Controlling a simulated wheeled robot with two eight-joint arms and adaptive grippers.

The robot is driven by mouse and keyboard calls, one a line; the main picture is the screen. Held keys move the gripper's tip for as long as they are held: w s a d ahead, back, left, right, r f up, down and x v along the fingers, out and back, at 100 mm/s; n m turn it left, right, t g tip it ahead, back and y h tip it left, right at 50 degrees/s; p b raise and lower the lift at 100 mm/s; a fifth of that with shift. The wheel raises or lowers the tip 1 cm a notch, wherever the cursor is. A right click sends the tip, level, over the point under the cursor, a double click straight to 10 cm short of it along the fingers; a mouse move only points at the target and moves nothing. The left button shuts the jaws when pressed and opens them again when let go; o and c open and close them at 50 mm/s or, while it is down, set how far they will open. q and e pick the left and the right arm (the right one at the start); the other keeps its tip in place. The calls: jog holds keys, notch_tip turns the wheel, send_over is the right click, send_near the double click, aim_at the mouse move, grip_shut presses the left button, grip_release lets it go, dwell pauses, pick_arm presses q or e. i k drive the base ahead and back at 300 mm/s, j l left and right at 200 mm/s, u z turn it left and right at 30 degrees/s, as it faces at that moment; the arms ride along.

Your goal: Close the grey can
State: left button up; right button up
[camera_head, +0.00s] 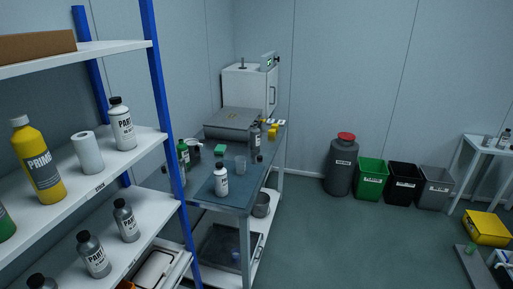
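A grey can (341,167) with a label stands upright on the floor by the back wall, right of the workbench. A red lid or cap (346,136) shows at its top. At this size I cannot tell whether it is fully seated or raised. Neither of my grippers is in view.
Green (371,180), black (403,184) and open grey (435,188) bins stand in a row right of the can. A workbench (236,194) with bottles and a shelf rack (150,140) fill the left. A yellow box (486,228) lies at right. The middle floor is clear.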

aim_at(255, 133)
jog(key=i+u, duration=0.1)
jog(key=u, duration=0.35)
jog(key=i+l+u, duration=0.1)
jog(key=u, duration=0.4)
jog(key=l+u, duration=0.25)
jog(key=u, duration=0.2)
jog(key=i+l+u, duration=0.1)
jog(key=u, duration=0.4)
jog(key=l+u, duration=0.2)
jog(key=l, duration=0.35)
jog(key=l+u, duration=0.15)
jog(key=l, duration=0.45)
jog(key=l+u, duration=0.2)
jog(key=l, duration=0.35)
jog(key=l+u, duration=0.15)
jog(key=l, duration=0.45)
jog(key=k+l+u, duration=0.2)
jog(key=l, duration=0.35)
jog(key=l+u, duration=0.15)
jog(key=l, duration=0.4)
jog(key=k+l, duration=0.1)
jog(key=l, duration=0.35)
jog(key=k+l, duration=0.15)
jog(key=l, duration=0.3)
jog(key=k+l, duration=0.1)
jog(key=l, duration=0.4)
